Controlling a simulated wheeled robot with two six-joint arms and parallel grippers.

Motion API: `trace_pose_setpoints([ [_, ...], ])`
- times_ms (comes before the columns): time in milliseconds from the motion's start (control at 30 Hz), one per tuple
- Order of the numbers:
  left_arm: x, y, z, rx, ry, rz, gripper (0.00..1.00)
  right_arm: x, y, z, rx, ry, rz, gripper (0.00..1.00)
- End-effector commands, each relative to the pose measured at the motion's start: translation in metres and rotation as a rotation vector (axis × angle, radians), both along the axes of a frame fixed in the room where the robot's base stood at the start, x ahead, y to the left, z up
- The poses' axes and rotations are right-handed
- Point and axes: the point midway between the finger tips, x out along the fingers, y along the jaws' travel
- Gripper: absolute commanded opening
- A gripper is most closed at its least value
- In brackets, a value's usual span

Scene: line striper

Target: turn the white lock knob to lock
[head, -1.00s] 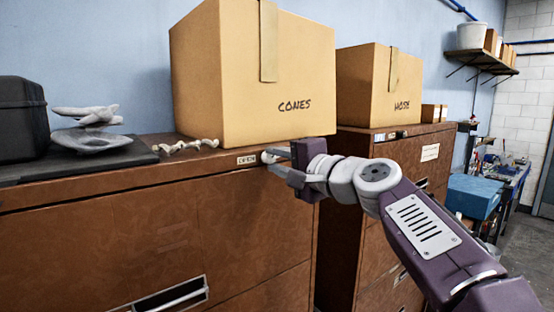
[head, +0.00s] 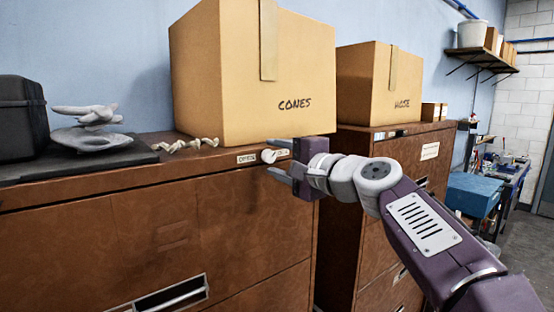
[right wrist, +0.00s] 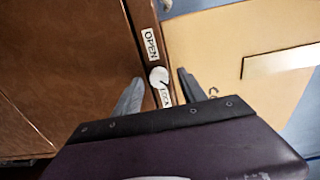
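The white lock knob (head: 267,156) is on the top front rail of the brown cabinet (head: 120,225). It also shows in the right wrist view (right wrist: 158,76). An OPEN label (head: 247,158) is on its left and a LOCK label (head: 282,153) on its right, partly covered by the knob. In the right wrist view the knob's narrow end appears to lie toward LOCK, but it is small. My right gripper (head: 277,158) is open, one finger on each side of the knob and LOCK label, with gaps visible in the right wrist view. My left gripper is not in view.
A cardboard box marked CONES (head: 245,85) stands on the cabinet just above the knob. A second cabinet (head: 350,215) with a HOSE box (head: 375,85) is to the right. Small bone-like pieces (head: 188,145) and a black case (head: 22,115) are on the left.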

Motion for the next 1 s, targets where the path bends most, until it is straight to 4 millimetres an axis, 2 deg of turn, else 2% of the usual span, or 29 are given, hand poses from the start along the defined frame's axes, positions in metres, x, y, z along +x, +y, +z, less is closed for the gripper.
trace_pose_setpoints([
  [267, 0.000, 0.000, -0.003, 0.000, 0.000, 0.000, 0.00, -0.002, -0.001, -0.002, -0.002, 0.001, 0.000, 0.48],
  [367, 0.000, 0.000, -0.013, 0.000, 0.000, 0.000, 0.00, -0.013, -0.011, -0.005, -0.002, -0.002, -0.002, 0.48],
  [500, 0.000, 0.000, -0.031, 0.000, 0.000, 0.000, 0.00, -0.039, -0.030, -0.005, -0.003, -0.003, -0.004, 0.48],
  [700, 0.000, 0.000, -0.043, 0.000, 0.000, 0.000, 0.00, -0.067, -0.050, -0.001, -0.001, -0.001, -0.003, 0.48],
  [1000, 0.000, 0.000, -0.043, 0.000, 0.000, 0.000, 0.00, -0.073, -0.053, 0.002, -0.001, 0.002, 0.000, 0.48],
])
